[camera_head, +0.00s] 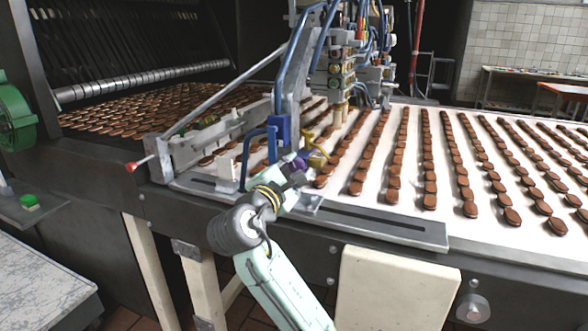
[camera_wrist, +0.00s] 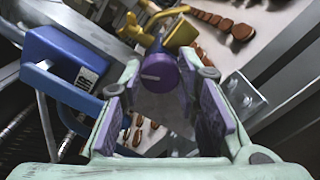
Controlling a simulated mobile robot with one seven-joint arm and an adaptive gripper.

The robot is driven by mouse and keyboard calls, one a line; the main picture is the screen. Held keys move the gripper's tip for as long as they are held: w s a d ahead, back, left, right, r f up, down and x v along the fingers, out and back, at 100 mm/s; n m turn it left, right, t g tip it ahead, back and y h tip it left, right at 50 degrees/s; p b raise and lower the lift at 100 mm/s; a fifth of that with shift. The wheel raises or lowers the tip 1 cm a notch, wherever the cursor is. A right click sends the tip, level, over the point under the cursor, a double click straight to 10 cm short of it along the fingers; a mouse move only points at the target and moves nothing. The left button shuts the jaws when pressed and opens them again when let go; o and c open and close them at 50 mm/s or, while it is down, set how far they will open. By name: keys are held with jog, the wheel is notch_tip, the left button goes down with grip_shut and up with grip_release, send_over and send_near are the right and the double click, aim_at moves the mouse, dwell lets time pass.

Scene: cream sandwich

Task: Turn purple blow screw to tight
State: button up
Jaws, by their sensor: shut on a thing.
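The purple screw knob (camera_wrist: 158,73) shows in the wrist view at the far end of my jaws, with a pale mark on its top. My gripper (camera_wrist: 160,100) reaches it with one finger on each side and is shut on it. In the head view the purple knob is small and partly hidden by my gripper (camera_head: 300,168) at the front edge of the conveyor machine. How far the screw is turned cannot be told.
A blue block (camera_wrist: 60,62) with a blue bent tube is close on the left in the wrist view. Yellow metal parts (camera_wrist: 168,28) lie just beyond the knob. Rows of brown biscuits (camera_head: 429,160) cover the white belt. A metal rail (camera_head: 370,222) runs along the front edge.

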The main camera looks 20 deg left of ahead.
jog(key=m, duration=0.3)
jog(key=shift+f+m+b, duration=0.1)
jog(key=shift+m+b, duration=0.25)
jog(key=shift+m, duration=0.05)
jog(key=m, duration=0.4)
jog(key=shift+m, duration=0.3)
jog(key=m+b, duration=0.1)
jog(key=m, duration=0.3)
jog(key=shift+m, duration=0.3)
jog(key=shift+m+b, duration=0.4)
jog(key=shift+m, duration=1.4)
jog(key=o, duration=1.2)
